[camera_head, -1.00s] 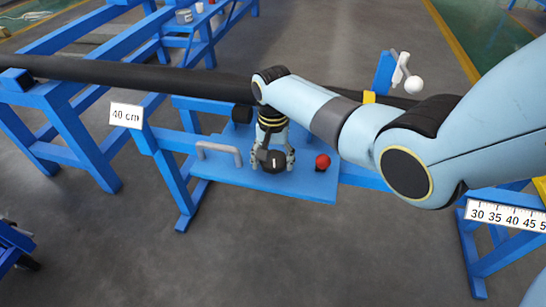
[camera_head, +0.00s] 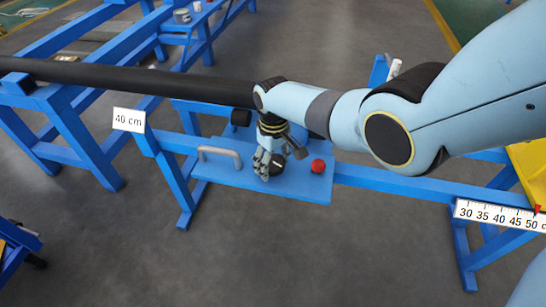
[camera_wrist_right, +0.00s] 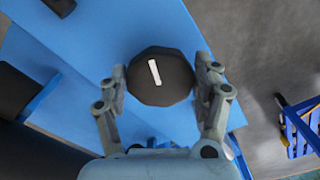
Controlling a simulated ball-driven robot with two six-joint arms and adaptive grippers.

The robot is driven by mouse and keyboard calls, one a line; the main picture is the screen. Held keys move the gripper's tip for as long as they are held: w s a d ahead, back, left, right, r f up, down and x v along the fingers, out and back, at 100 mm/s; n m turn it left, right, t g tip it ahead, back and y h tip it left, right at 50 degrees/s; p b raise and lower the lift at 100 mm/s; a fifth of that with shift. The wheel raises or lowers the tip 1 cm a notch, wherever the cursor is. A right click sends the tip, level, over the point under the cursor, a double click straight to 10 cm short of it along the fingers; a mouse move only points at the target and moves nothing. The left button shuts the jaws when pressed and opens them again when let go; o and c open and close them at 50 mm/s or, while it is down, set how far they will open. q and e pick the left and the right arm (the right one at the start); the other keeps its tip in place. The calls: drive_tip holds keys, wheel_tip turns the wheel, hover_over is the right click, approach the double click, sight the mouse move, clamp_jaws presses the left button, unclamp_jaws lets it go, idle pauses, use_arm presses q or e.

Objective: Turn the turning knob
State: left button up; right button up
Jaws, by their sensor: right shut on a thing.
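The turning knob (camera_head: 278,163) is black and faceted, with a white mark on its top, and sits on a blue panel (camera_head: 225,185). In the right wrist view the knob (camera_wrist_right: 160,76) lies between the two grey fingers, its white mark slightly tilted from upright. My right gripper (camera_head: 268,168) comes down on the knob from above, and its fingers (camera_wrist_right: 160,85) are shut on it, one on each side. Part of the knob is hidden by the fingers in the head view. My left gripper does not show.
A red ball-shaped knob (camera_head: 318,166) stands on the panel just right of the gripper. A grey bar handle (camera_head: 220,154) is at the panel's left. A black pipe (camera_head: 130,80) runs behind. A 40 cm sign (camera_head: 129,119) hangs on the blue frame.

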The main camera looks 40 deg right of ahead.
sight(274, 162)
drive_tip(key=shift+d+n, duration=0.1)
drive_tip(key=shift+n, duration=2)
drive_tip(key=o, duration=1.2)
wheel_tip(274, 162, up, 12)
